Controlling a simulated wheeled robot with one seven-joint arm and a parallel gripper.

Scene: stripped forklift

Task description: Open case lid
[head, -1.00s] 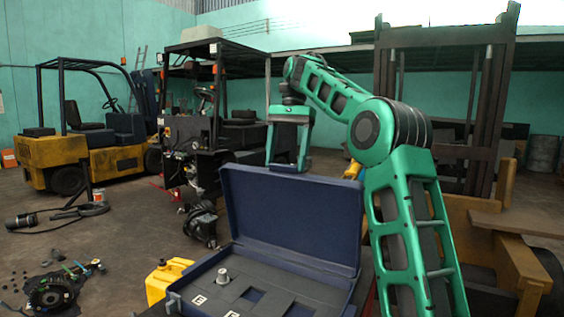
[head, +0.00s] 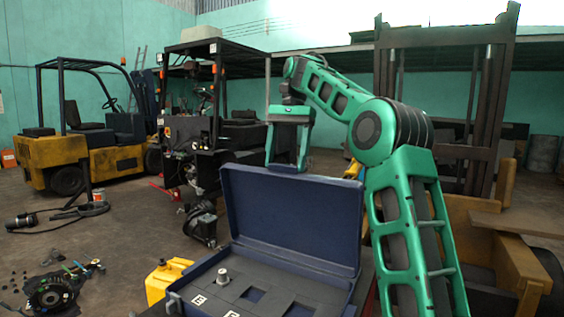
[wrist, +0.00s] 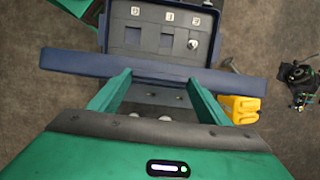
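The dark blue case (head: 178,302) stands open at the bottom centre of the head view. Its lid (head: 290,215) is raised roughly upright. The grey insert inside holds a small metal cylinder (head: 223,276) and has cut-out slots. My gripper (head: 287,167) is at the lid's top edge, fingers pointing down; their tips meet or pass behind that edge. In the wrist view the fingers of my gripper (wrist: 160,82) are spread wide with nothing between them. They reach the lid's edge (wrist: 155,68), which crosses the view as a blue bar. I cannot tell whether they touch it.
A yellow container (head: 165,278) stands left of the case. A dark machine part (head: 202,222) is on the floor behind it. Loose parts (head: 50,292) lie at lower left. Forklifts (head: 85,150) stand behind, and a tall mast (head: 440,110) rises at right. The left floor has free room.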

